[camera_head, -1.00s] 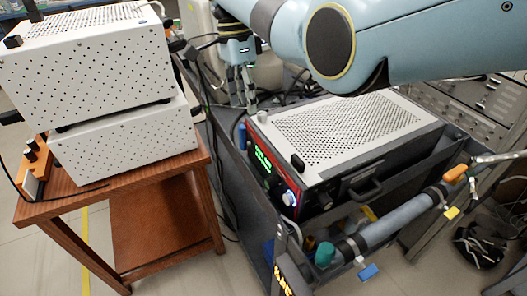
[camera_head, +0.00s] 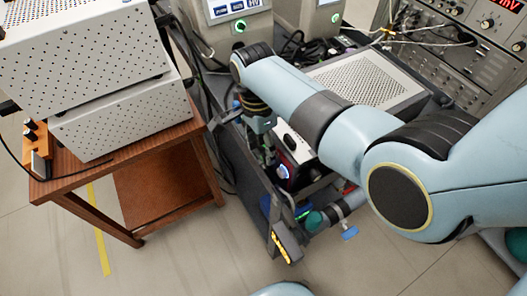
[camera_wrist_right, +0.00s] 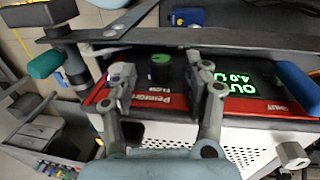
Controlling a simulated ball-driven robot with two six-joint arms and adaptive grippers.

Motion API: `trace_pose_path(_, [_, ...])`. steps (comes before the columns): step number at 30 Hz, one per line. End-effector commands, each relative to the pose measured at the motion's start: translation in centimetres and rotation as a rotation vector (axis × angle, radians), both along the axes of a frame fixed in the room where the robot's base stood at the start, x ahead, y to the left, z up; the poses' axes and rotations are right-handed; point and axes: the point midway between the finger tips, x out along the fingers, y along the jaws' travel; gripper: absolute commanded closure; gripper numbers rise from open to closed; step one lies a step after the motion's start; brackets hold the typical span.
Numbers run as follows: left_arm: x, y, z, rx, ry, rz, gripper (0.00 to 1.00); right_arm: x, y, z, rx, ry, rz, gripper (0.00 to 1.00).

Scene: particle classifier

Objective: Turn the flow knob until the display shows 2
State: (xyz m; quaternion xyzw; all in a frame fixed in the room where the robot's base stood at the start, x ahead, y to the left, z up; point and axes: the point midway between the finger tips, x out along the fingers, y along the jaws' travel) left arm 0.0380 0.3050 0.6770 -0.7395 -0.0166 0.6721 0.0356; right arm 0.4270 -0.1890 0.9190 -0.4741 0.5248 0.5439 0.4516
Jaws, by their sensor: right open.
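The flow knob (camera_wrist_right: 160,60) shows in the right wrist view with a green face, above a "FLOW" label on the red-edged front panel (camera_wrist_right: 157,103). The lit green display (camera_wrist_right: 238,82) is beside it on the right, partly cut by a finger; it seems to read "OUT 4.0". My right gripper (camera_wrist_right: 160,76) is open, with one finger on each side of the knob; I cannot tell whether they touch it. In the head view my right gripper (camera_head: 268,155) is at the device's front, hiding most of the panel. My left gripper is not in view.
White perforated boxes (camera_head: 120,115) stand on a wooden table (camera_head: 95,180) at left. Open floor (camera_head: 190,255) lies in front.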

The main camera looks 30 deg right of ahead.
Motion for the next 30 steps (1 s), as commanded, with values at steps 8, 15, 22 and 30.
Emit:
trace_pose_path(8, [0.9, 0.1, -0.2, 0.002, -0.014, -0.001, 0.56, -0.3, 0.0, -2.4, 0.0, 0.0, 0.0, 0.51])
trace_pose_path(15, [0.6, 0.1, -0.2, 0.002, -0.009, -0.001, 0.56, -0.3, 0.0, -2.5, 0.0, -0.001, 0.0, 0.51])
trace_pose_path(22, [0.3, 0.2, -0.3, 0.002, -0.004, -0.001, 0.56, -0.3, 0.0, -2.5, 0.0, -0.001, 0.0, 0.79])
trace_pose_path(30, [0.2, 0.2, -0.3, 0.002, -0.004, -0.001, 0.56, -0.3, 0.0, -2.5, 0.0, 0.0, 0.0, 1.0])
